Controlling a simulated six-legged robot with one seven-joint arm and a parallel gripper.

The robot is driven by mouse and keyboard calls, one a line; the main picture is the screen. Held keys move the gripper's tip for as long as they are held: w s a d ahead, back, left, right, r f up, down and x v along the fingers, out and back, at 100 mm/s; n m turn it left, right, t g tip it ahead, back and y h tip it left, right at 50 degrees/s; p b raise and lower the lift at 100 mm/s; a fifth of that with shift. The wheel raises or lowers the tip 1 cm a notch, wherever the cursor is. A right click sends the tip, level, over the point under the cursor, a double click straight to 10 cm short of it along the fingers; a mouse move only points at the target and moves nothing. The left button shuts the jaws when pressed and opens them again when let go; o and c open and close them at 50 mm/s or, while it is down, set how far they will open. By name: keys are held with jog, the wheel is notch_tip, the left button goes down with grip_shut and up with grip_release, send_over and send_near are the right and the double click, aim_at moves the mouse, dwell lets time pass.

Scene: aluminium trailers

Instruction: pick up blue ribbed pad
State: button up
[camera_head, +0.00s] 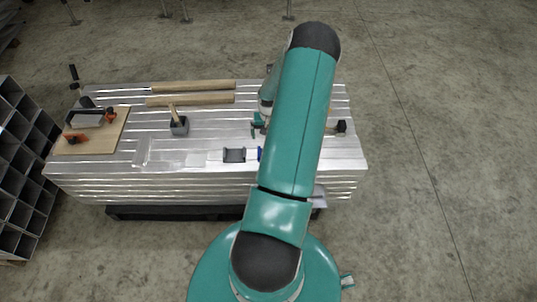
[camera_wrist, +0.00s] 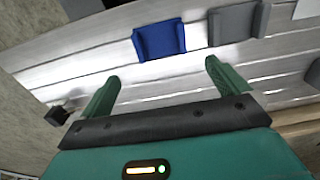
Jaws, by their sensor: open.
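The blue ribbed pad (camera_wrist: 160,40) lies on the aluminium stack, ahead of my fingertips in the wrist view. In the head view only a thin blue sliver of it (camera_head: 260,154) shows beside my arm, which hides the rest. My gripper (camera_wrist: 162,72) is open and empty, with its two green fingers apart. The pad sits beyond the fingertips, roughly in line with the gap between them, and does not appear to be between the fingers. In the head view my gripper is mostly hidden behind my arm.
A grey pad (camera_wrist: 238,22) lies right of the blue one, and also shows in the head view (camera_head: 234,155). A mallet (camera_head: 179,124), wooden bars (camera_head: 190,99) and a board (camera_head: 90,142) with tools lie further left on the stack (camera_head: 200,185). Shelving (camera_head: 20,160) stands at far left.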

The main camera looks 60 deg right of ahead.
notch_tip(320, 180, down, 13)
jog(key=shift+r, duration=0.2)
dwell(0.3)
jog(key=c, duration=0.7)
